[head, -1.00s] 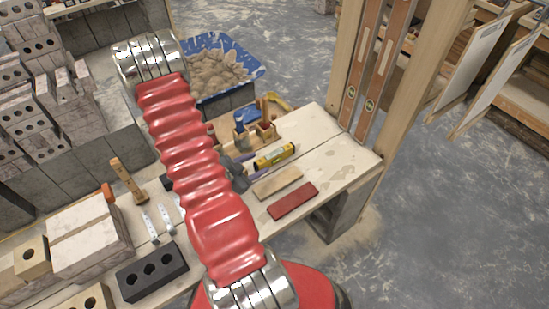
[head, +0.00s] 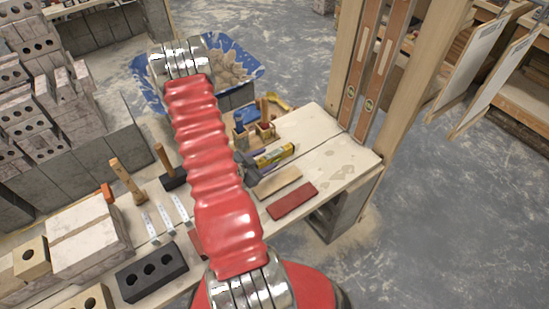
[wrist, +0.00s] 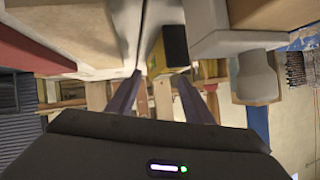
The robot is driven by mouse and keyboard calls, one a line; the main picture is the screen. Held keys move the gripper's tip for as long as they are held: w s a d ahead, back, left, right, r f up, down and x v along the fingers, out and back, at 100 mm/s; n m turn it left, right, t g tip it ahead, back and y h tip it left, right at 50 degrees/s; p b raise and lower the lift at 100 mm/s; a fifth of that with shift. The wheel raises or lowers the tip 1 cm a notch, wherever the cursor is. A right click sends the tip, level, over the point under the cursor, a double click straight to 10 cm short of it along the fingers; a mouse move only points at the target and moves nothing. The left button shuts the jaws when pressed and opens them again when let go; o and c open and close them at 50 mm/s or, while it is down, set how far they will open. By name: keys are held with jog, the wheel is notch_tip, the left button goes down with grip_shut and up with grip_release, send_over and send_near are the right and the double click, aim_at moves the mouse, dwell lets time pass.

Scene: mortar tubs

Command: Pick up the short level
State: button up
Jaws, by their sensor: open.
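The short level (head: 274,155) is a small yellow bar with dark marks. It lies on the pale bench slab in the head view, behind the tan strip. In the wrist view, a yellow block with a dark end (wrist: 174,46), seemingly the level, shows just beyond my fingertips. My gripper (wrist: 159,76) is open with two purple fingers and nothing held between them. The block sits ahead of the gap and toward the right finger. In the head view, my gripper (head: 257,160) is close to the level's left end, partly hidden by my red arm; contact cannot be told.
A tan strip (head: 277,183) and a red strip (head: 292,201) lie in front of the level. Wooden posts (head: 412,75) rise at right. Hammers, bricks and a black holed block (head: 151,272) crowd the left.

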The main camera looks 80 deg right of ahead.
aim_at(272, 156)
jog(key=shift+x, duration=1.6)
grip_shut()
